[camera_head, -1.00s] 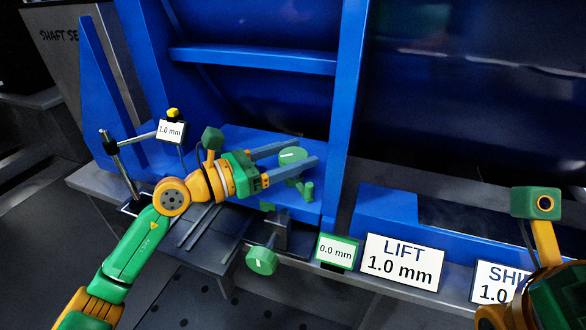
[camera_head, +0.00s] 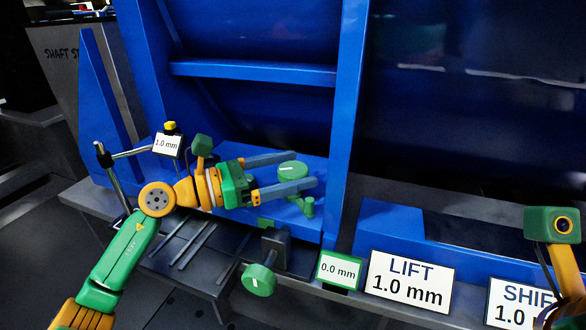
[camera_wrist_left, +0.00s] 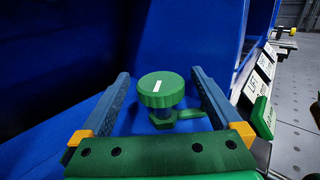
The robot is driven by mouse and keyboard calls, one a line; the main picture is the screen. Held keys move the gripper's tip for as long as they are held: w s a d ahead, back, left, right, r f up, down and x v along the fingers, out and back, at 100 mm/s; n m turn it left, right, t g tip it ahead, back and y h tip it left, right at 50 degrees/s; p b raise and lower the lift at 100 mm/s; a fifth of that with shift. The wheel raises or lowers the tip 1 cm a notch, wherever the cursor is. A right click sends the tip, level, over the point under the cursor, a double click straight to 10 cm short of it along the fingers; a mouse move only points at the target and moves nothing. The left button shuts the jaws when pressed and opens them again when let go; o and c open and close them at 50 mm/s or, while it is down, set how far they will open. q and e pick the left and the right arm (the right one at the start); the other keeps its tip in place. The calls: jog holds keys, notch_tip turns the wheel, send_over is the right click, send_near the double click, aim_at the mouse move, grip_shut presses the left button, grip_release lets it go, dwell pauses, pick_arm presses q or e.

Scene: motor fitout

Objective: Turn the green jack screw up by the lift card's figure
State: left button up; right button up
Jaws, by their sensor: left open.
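A green round knob (camera_head: 293,170) with a white mark stands on the blue motor foot (camera_head: 318,230), a small green handle beside it. My left gripper (camera_head: 306,169) is open, with one finger on each side of this knob. In the left wrist view the knob (camera_wrist_left: 160,90) sits between the fingers with a gap on both sides. A second green knob (camera_head: 259,280) sits lower at the front, on a dark bracket. The lift card (camera_head: 408,281) reads LIFT 1.0 mm. A green-framed display (camera_head: 339,270) reads 0.0 mm. My right gripper's fingers are out of view.
A yellow-topped gauge (camera_head: 168,145) reading 1.0 mm hangs from a metal stand (camera_head: 113,180) at the left. A shift card (camera_head: 520,303) is partly hidden at lower right by my right arm. A blue upright (camera_head: 345,120) rises close behind the knob.

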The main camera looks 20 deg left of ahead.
pick_arm(q)
jog(key=v, duration=0.6)
jog(key=shift+s+a+p, duration=0.2)
jog(key=shift+p, duration=0.1)
dwell(1.4)
